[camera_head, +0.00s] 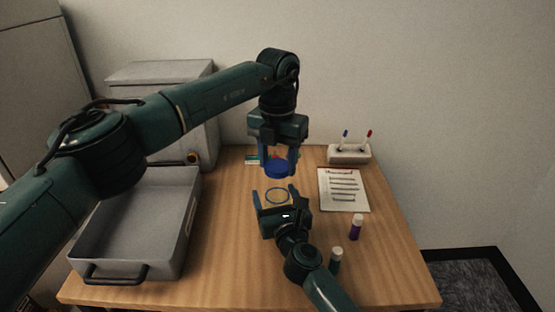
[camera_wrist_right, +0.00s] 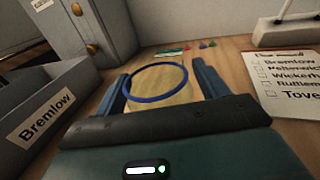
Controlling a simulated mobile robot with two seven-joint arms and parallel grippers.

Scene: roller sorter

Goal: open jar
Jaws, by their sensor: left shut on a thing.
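My left gripper (camera_head: 279,167) comes down from above and is shut on a round blue lid (camera_head: 277,172), held above the table. Below it is a thin blue ring (camera_head: 277,203), which also shows in the right wrist view (camera_wrist_right: 152,101). Wood-coloured surface shows through the ring; I cannot tell whether it is the rim of a clear jar or a mark on the table. My right gripper (camera_head: 275,193) has its fingers apart, one on each side of the ring, with visible gaps. No other jar body is clearly visible.
A grey bin (camera_head: 190,225) labelled Bremlow stands at the left, before a grey cabinet (camera_head: 160,72). A written list (camera_head: 344,189) and a pen holder (camera_head: 349,155) are at the right. A purple bottle (camera_head: 356,229) and a green one (camera_head: 335,265) stand near my right arm.

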